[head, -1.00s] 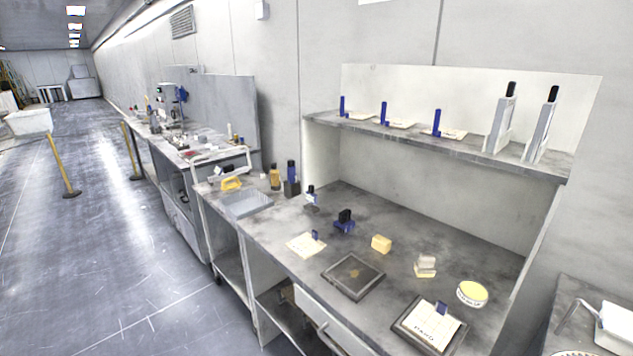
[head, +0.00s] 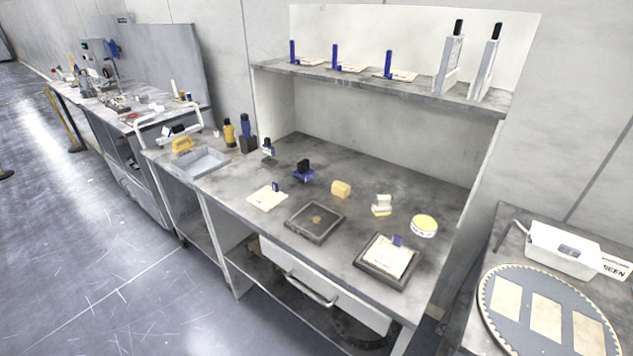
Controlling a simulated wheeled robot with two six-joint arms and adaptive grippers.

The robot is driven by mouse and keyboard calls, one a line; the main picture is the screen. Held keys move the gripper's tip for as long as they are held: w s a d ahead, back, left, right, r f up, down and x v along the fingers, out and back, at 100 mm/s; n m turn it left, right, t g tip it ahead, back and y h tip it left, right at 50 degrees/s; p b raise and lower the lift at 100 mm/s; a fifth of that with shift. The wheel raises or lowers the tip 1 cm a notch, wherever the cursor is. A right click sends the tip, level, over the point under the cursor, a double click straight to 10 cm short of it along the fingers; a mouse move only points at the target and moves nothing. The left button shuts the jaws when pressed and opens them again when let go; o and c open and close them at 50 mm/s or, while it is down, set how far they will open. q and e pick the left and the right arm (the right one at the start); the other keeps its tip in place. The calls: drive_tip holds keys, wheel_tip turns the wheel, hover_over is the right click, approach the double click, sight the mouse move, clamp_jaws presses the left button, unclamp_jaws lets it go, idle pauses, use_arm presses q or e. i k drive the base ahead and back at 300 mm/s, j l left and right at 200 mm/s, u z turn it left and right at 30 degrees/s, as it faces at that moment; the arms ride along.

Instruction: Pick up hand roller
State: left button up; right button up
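No thing in the head view is plainly recognisable as a hand roller. A thin grey bent handle (head: 513,237) lies at the left of the right-hand table, beside a white box; its far end is too small to make out. On the main bench stand a small blue tool with a black knob (head: 304,172) and a small dark-and-white upright tool (head: 268,151); I cannot tell what either is. Neither of my grippers is in view.
The right table holds the white box (head: 562,250) and a round toothed carrier (head: 490,303). Open floor lies left.

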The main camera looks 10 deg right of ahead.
sight(303, 171)
drive_tip(key=i+j+z, duration=0.2)
drive_tip(key=z, duration=0.15)
drive_tip(key=i+j+z, duration=0.15)
drive_tip(key=j+z, duration=0.25)
drive_tip(key=i+j+z, duration=0.1)
drive_tip(key=j+z, duration=0.25)
drive_tip(key=i+j+z, duration=0.1)
drive_tip(key=j, duration=0.8)
drive_tip(key=i+j, duration=0.2)
drive_tip(key=j, duration=0.75)
drive_tip(key=i+j+z, duration=0.15)
drive_tip(key=j, duration=0.75)
drive_tip(key=i+j+z, duration=0.1)
drive_tip(key=j, duration=0.85)
